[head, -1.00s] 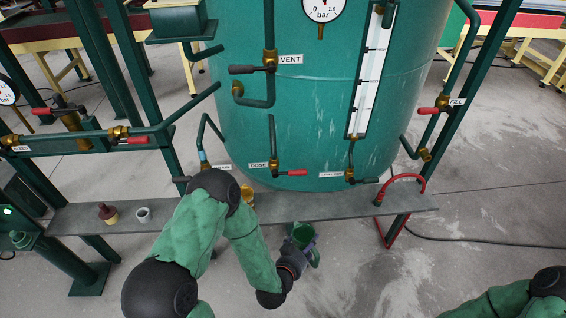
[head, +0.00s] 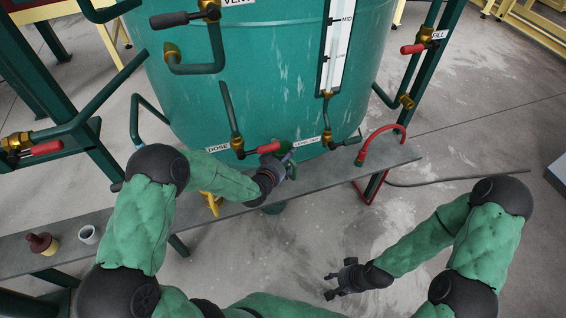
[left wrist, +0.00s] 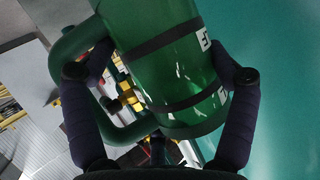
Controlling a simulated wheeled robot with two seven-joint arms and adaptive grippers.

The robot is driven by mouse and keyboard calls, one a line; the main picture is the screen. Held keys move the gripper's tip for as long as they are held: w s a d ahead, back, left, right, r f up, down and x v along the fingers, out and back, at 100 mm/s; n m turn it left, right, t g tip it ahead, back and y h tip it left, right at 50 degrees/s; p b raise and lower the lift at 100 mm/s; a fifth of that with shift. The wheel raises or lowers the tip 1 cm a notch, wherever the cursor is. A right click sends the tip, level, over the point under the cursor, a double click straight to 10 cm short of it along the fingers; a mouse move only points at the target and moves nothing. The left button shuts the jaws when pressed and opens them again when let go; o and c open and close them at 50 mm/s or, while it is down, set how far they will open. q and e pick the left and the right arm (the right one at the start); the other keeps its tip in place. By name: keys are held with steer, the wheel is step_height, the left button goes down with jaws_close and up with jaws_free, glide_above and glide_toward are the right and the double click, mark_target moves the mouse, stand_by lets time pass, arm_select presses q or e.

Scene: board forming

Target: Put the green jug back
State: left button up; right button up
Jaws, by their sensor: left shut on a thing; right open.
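The green jug (left wrist: 170,70) fills the middle of the left wrist view, with dark bands, white labels and a handle at left. My left gripper (left wrist: 160,78) is shut on it, one finger on each side. In the head view my left gripper (head: 280,170) is over the grey shelf, close in front of the tank near the dose valve. There the jug (head: 284,154) is mostly hidden by the gripper, so I cannot tell whether it touches the shelf. My right gripper (head: 337,284) is open and empty over the floor, in front of the shelf.
The grey shelf (head: 330,172) runs below the teal tank (head: 270,85). Red-handled valves and a red hose (head: 372,138) are close by.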

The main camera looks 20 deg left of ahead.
arm_select(q)
steer(key=shift+s, duration=0.1)
stand_by(0.3)
steer(key=shift+f+b, duration=0.15)
steer(key=shift+b, duration=0.15)
step_height(320, 180, down, 8)
steer(key=b, duration=0.7)
steer(key=shift+r, duration=0.2)
steer(key=shift+f, duration=0.3)
steer(key=o, duration=1.1)
steer(key=shift+s, duration=0.1)
steer(key=v, duration=1.2)
